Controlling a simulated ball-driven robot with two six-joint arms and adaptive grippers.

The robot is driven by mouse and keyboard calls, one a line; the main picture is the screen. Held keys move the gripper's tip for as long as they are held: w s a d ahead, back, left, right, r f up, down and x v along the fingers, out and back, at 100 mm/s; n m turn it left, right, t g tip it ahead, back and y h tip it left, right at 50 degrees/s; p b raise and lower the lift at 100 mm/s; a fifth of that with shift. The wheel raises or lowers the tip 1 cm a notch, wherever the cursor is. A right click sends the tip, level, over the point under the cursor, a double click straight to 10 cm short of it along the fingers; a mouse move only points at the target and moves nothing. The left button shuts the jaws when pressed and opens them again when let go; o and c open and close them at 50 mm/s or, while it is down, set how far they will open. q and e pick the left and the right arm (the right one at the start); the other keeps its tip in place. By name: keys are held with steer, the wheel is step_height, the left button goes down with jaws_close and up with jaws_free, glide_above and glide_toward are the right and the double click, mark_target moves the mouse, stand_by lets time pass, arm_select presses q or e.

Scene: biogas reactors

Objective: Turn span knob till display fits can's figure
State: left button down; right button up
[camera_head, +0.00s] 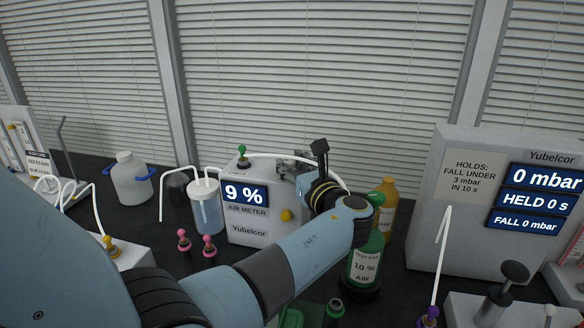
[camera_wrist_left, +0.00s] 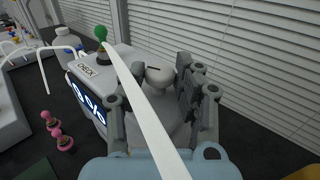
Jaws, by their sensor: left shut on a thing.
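The display (camera_wrist_left: 88,105) shows there only at a steep slant. My right gripper is out of view.
A white hose (camera_wrist_left: 140,95) crosses in front of the left gripper. A clear jar (camera_head: 206,212) and pink plugs (camera_head: 184,240) stand left. A pressure unit (camera_head: 465,215) stands right.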

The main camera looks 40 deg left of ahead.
arm_select(q)
steer(key=c, duration=1)
jaws_free()
steer(key=shift+r, duration=0.15)
step_height(320, 180, up, 10)
steer(key=shift+f, duration=0.1)
steer(key=shift+w, duration=0.1)
